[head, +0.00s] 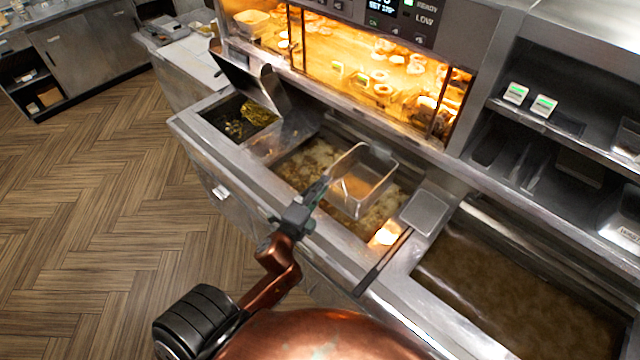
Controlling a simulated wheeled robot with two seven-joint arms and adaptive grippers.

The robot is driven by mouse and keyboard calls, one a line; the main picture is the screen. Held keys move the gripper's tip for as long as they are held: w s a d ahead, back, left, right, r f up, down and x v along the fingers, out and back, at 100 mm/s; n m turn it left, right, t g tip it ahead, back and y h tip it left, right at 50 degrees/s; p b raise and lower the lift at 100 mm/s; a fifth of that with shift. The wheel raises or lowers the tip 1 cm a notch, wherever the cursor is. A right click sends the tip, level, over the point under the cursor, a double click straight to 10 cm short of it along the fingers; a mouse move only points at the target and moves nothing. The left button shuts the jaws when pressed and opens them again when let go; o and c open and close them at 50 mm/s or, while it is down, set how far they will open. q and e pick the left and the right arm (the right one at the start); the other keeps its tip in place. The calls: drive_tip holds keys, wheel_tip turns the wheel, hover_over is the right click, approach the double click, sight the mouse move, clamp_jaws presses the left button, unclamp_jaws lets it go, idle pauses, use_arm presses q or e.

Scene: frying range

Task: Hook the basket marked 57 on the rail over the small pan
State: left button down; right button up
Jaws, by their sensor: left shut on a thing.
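My left gripper (316,190) is shut on the handle of a wire basket (362,182). The basket is held over the bubbling oil of the smaller pan (308,158), near the pan's back edge. It looks roughly level, and no number can be read on it. Whether it touches the rail at the back cannot be told; the basket partly covers that edge. My right gripper is not in view.
A larger pan of dark oil (520,290) lies to the right, past a divider with a flat plate (425,211). A bin with dark contents (238,120) and a raised lid (258,85) stand left. A lit food cabinet (380,75) rises behind.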

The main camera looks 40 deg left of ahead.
sight(331, 183)
use_arm(q)
drive_tip(key=w, duration=0.1)
drive_tip(key=w+d, duration=0.1)
drive_tip(key=w, duration=0.1)
drive_tip(key=shift+r+h, duration=0.1)
drive_tip(key=shift+h, duration=0.2)
drive_tip(key=shift+w+d, duration=0.2)
drive_tip(key=shift+w, duration=1.25)
drive_tip(key=w+f+b, duration=0.2)
drive_tip(key=w+b, duration=0.1)
drive_tip(key=w, duration=0.4)
drive_tip(key=shift+w+d+f+b, duration=0.15)
drive_tip(key=shift+w+d+b, duration=0.1)
drive_tip(key=shift+b, duration=0.15)
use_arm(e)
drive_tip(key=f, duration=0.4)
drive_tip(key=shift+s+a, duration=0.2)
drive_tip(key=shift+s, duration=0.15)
use_arm(q)
drive_tip(key=shift+f, duration=0.2)
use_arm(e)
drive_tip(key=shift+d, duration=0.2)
use_arm(q)
drive_tip(key=shift+f+b, duration=0.3)
drive_tip(key=shift+f, duration=0.15)
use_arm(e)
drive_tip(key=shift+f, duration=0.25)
